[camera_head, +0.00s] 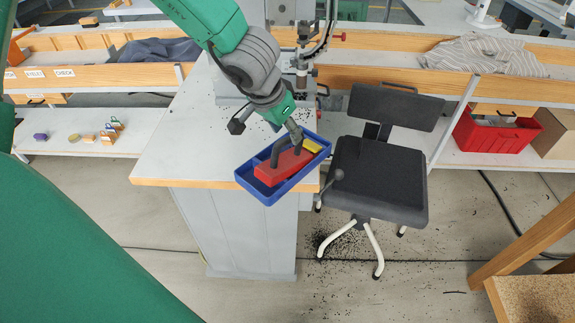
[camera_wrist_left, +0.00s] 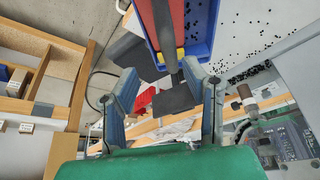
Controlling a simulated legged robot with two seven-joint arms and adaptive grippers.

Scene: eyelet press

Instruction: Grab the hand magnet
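The hand magnet (camera_head: 283,167) is a red block with a dark grey arched handle (camera_head: 277,151). It lies in a blue tray (camera_head: 269,197) at the front right corner of a grey table. My left gripper (camera_head: 295,137) comes down from above, at the handle's upper end; the head view does not show clearly whether they touch. In the left wrist view the fingers (camera_wrist_left: 163,78) are spread, with the red block (camera_wrist_left: 170,15) and the handle beyond their tips at the top. My right gripper is not in view.
A yellow piece (camera_head: 312,146) lies in the tray beside the magnet. A dark chair (camera_head: 380,180) stands right of the table. A press (camera_head: 302,62) stands behind the tray. Small black bits are scattered on table and floor. The table's left part (camera_head: 175,160) is clear.

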